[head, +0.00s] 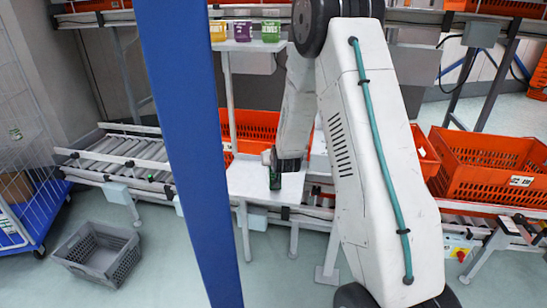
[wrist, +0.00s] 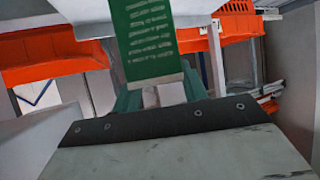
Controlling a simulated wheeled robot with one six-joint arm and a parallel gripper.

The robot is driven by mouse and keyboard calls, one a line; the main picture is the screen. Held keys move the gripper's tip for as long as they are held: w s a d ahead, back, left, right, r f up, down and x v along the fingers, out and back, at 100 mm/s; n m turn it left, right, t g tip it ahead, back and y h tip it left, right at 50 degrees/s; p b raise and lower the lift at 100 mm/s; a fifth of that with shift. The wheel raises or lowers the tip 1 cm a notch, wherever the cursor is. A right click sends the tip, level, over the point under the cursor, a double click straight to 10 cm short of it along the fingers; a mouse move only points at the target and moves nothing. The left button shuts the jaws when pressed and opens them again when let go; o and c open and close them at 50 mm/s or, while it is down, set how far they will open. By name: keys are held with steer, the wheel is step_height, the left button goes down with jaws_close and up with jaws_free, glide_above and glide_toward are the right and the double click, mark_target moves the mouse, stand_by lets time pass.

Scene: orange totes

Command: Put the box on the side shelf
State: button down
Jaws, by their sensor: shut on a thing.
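A green box (head: 275,179) with printed text hangs below my gripper (head: 280,164) in the head view. My gripper is shut on it. In the wrist view the green box (wrist: 150,42) stands out beyond my gripper (wrist: 158,95), with white lines of print facing the camera. A small white shelf (head: 246,180) lies right under and around the box in the head view. I cannot tell whether the box touches it.
Orange totes (head: 490,170) stand on the conveyor at the right, and another orange tote (head: 255,128) is behind the small shelf. A blue post (head: 190,130) crosses the head view. A grey crate (head: 98,252) sits on the floor at the left, near a roller conveyor (head: 125,160).

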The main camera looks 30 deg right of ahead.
steer(key=c, duration=0.8)
jaws_free()
steer(key=shift+f, duration=0.1)
steer(key=shift+o, duration=0.2)
steer(key=shift+r, duration=0.2)
steer(key=s+a+r+n+g+y, duration=0.1)
steer(key=s+a+r+g+y, duration=0.1)
steer(key=s+a+r, duration=0.75)
steer(key=s+a+r+n+g+y, duration=0.2)
steer(key=s+a+r, duration=0.45)
steer(key=s, duration=0.55)
steer(key=s+a+r+g, duration=0.3)
steer(key=s, duration=0.8)
steer(key=s+a+r+n+g, duration=0.1)
steer(key=s+a+r+g, duration=0.1)
steer(key=s, duration=0.9)
steer(key=shift+a+r+n+g+y, duration=0.3)
steer(key=shift+a+r+g+y, duration=0.15)
steer(key=shift+a, duration=0.2)
